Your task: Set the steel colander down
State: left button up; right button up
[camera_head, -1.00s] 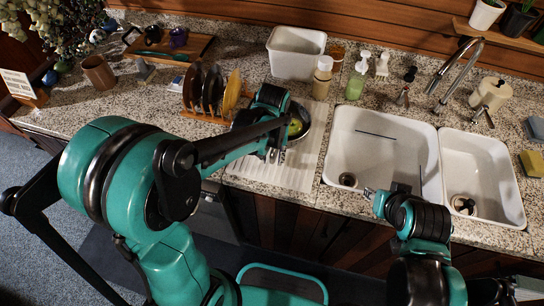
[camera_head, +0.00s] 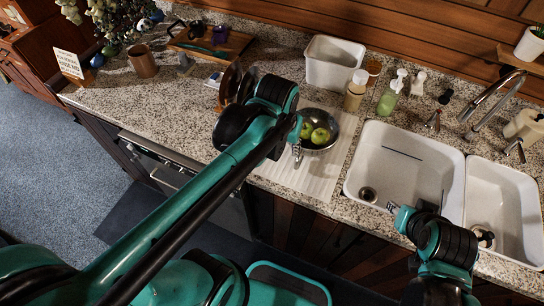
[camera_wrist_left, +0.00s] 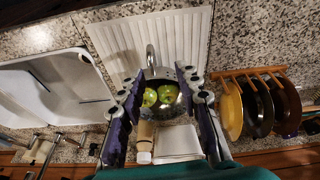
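The steel colander (camera_head: 340,131) rests on the white ribbed drainboard (camera_head: 318,180) left of the sink, with green apples (camera_head: 320,135) inside. It looks upright. Part of its left side is hidden by my left arm in the head view. My left gripper (camera_head: 297,138) is at the colander's left side. In the left wrist view my left gripper (camera_wrist_left: 160,88) has its fingers spread wide, with the colander (camera_wrist_left: 180,106) and its loop handle (camera_wrist_left: 150,56) seen between them; no finger clearly grips it. My right gripper (camera_head: 393,208) hangs over the sink's front edge, its fingers too small to read.
A double white sink (camera_head: 410,145) lies to the right. A white bin (camera_head: 330,62), a tan bottle (camera_head: 355,90) and a green soap bottle (camera_head: 389,97) stand behind. A plate rack (camera_wrist_left: 250,75) with several plates is close on the left. The drainboard's front is clear.

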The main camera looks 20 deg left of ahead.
pick_arm(q)
jog(key=s+a+t, duration=0.3)
jog(key=s+t, duration=0.1)
jog(key=s, duration=0.2)
jog(key=shift+f+m, duration=0.3)
jog(key=shift+f, duration=0.1)
jog(key=shift+w, duration=0.1)
notch_tip(320, 180, down, 7)
jog(key=b, duration=0.7)
